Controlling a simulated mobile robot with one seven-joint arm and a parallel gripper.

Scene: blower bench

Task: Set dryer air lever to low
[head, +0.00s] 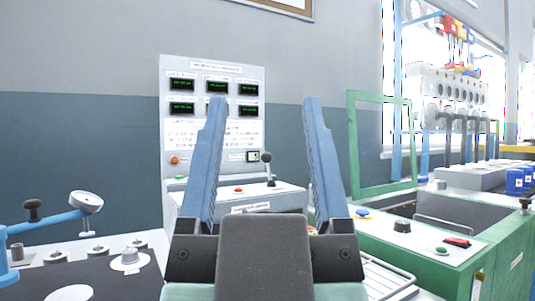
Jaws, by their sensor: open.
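A lever with a black ball knob (267,158) stands up from the sloped desk of a grey control console (212,105). It shows between my gripper's fingers, nearer the right one. The lettering is too small to tell whether it is the dryer air lever or which setting it is at. My gripper (265,104) is open and empty, its two blue fingers spread wide and pointing toward the console. The fingers and gripper body hide parts of the console's desk and front.
A green bench (460,262) with an upright green frame (350,145), knobs and a sink-like recess is at right. A dark-topped bench with a blue arm (45,222) and several round fittings is at left. A wire rack (390,280) is low, right of my gripper.

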